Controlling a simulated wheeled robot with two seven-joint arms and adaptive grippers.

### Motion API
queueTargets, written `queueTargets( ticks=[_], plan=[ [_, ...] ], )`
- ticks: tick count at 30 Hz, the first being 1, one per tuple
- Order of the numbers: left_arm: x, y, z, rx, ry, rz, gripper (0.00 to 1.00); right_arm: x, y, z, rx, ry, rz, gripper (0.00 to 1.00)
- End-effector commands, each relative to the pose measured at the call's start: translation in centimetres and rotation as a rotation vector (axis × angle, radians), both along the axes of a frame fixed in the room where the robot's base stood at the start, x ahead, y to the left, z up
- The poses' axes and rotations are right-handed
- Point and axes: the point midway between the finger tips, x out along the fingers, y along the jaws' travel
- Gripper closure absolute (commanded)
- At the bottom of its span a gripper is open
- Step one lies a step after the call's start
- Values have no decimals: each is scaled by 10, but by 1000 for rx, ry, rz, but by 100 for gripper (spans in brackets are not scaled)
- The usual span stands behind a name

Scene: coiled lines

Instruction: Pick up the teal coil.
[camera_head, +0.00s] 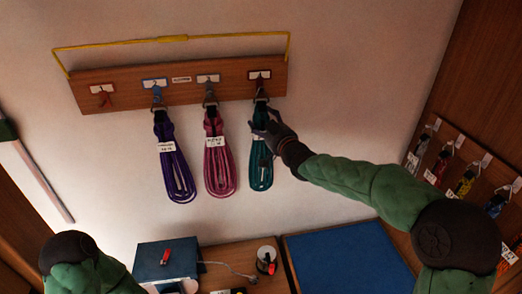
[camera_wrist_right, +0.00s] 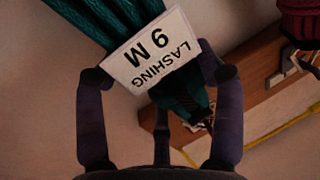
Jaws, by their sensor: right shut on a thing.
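The teal coil (camera_head: 261,165) hangs from the rightmost hook of the wooden hook board (camera_head: 225,77) in the head view. Its upper strap is partly hidden by my right gripper (camera_head: 266,123). In the right wrist view the teal coil (camera_wrist_right: 95,20) shows with a white tag (camera_wrist_right: 152,52) reading "LASHING 9 M" between the fingers of my right gripper (camera_wrist_right: 160,75). The gripper is shut on the coil near its top. The coil's top end still meets the hook area by the board. My left gripper is not visible; only my left arm shows at the lower left.
A purple coil (camera_head: 174,165) and a pink coil (camera_head: 218,160) hang to the left on the same board. The leftmost hook has no coil. A side rack (camera_head: 470,165) with small coils is at the right. Below are a blue mat (camera_head: 345,262) and a blue box (camera_head: 165,260).

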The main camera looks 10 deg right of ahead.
Motion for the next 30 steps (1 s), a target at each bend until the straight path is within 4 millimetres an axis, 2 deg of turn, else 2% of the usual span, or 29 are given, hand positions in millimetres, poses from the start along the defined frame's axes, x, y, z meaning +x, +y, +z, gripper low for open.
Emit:
queueTargets(
  ticks=[8,13,17,23,30],
  plan=[
    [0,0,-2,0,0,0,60,0,-2,6,3,-5,-4,91],
    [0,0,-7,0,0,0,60,0,-2,17,4,-7,-3,92],
    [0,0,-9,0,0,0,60,-8,-2,18,3,-4,-3,92],
    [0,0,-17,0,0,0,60,-30,-1,18,4,-6,-2,92],
    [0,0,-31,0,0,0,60,-77,-1,17,3,-8,-2,92]
  ],
)
